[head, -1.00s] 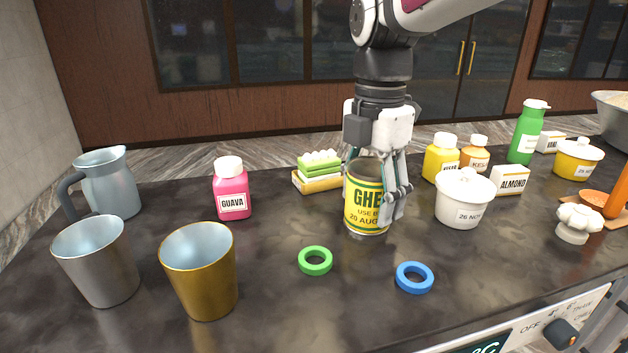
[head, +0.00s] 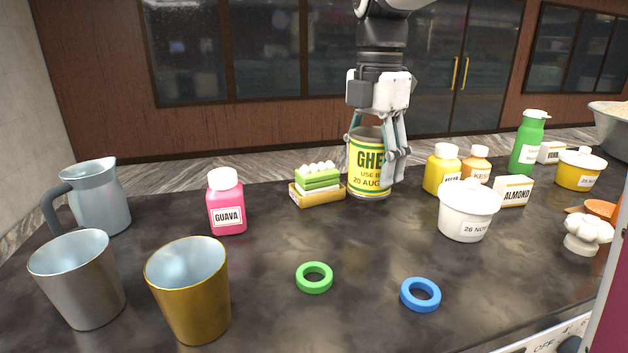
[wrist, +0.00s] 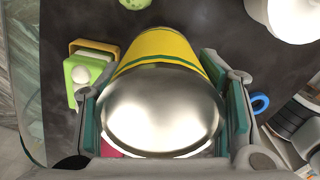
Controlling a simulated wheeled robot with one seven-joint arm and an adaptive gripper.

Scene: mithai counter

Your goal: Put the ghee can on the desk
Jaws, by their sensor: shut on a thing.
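In the wrist view, the can's round silver end (wrist: 160,112) fills the middle, between the two fingers of my gripper (wrist: 165,105). The can appears lifted, but I cannot clearly see a gap under it.
A green ring (head: 314,278) and blue ring (head: 420,294) lie in front. The counter's middle is clear.

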